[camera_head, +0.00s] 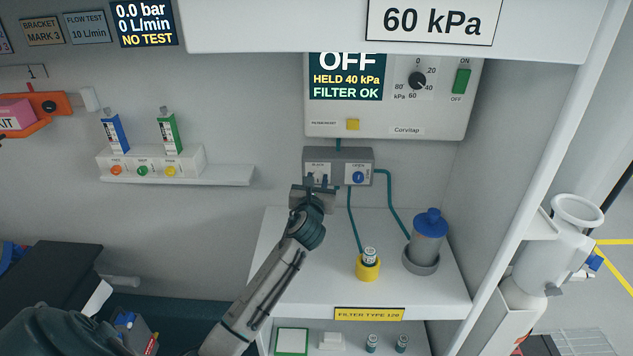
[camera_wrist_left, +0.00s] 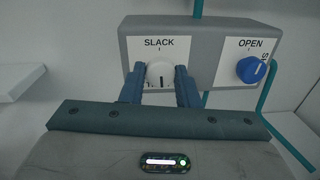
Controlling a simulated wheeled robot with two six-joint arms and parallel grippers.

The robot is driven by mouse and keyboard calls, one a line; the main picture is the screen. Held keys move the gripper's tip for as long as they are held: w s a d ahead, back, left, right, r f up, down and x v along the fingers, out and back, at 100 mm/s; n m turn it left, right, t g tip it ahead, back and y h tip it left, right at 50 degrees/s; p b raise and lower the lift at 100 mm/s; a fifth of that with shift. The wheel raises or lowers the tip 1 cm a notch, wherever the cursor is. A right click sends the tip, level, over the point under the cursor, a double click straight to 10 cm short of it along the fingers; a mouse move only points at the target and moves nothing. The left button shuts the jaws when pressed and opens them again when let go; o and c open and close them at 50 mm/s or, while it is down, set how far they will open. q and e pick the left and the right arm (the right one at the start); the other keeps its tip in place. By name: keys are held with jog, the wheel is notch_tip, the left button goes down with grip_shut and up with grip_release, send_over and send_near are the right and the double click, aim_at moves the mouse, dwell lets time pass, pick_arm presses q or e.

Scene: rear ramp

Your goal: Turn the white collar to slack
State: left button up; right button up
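The white collar (camera_wrist_left: 160,73) sits on the left panel of a grey box (camera_head: 338,155), below the word SLACK. The box also shows in the left wrist view (camera_wrist_left: 215,28). My left gripper (camera_wrist_left: 161,80) has one dark finger on each side of the collar, close against it, and appears shut on it. A short dark mark shows low on the collar's face, and a tick stands under SLACK. In the head view my left gripper (camera_head: 317,190) covers most of the collar. My right gripper is not in view.
A blue knob (camera_wrist_left: 251,69) marked OPEN is on the same box, right of the collar. Teal tubes (camera_head: 384,200) run down to a yellow-based fitting (camera_head: 368,266) and a blue-capped canister (camera_head: 429,238) on the white shelf. A control unit (camera_head: 440,105) reading OFF hangs above.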

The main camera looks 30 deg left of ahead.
pick_arm(q)
jog(key=shift+c, duration=1.4)
